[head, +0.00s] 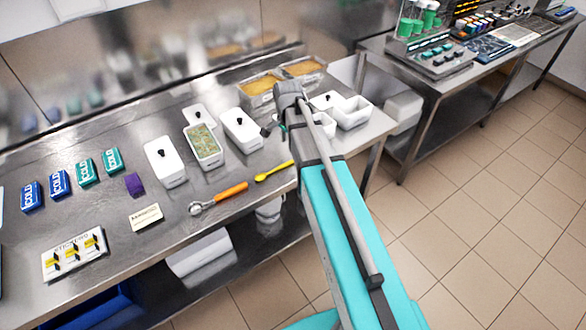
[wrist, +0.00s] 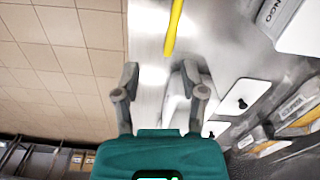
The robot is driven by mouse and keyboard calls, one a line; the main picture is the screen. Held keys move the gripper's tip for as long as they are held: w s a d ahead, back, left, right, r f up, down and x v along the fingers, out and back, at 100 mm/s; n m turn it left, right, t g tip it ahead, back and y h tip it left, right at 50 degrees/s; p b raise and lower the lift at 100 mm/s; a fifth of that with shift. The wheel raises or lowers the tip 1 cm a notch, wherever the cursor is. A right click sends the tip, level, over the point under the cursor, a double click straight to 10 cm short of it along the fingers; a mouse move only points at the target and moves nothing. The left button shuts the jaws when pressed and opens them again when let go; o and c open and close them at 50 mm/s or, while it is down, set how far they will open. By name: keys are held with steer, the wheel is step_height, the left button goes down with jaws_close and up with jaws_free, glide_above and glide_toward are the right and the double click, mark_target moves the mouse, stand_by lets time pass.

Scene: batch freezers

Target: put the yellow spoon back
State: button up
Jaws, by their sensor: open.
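The yellow spoon (head: 274,171) lies on the steel counter near its front edge, just right of an orange-handled scoop (head: 219,197). In the wrist view the yellow spoon (wrist: 174,28) shows at the top centre, beyond the fingertips. My gripper (wrist: 160,75) is open and empty, with its two fingers apart and not touching the spoon. In the head view my arm reaches over the right part of the counter and mostly hides the gripper, so its height above the counter is hard to judge.
White lidded tubs (head: 165,163) and an open tub with speckled contents (head: 204,147) stand behind the spoon. Open white containers (head: 352,112) sit to the right. Blue and teal COLD packs (head: 59,184) are at left. The counter's front edge is close to the spoon.

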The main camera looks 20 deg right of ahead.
steer(key=s+a+n, duration=0.2)
steer(key=s+n, duration=1)
steer(key=s, duration=0.2)
steer(key=shift+s+a, duration=0.25)
steer(key=shift+s, duration=0.1)
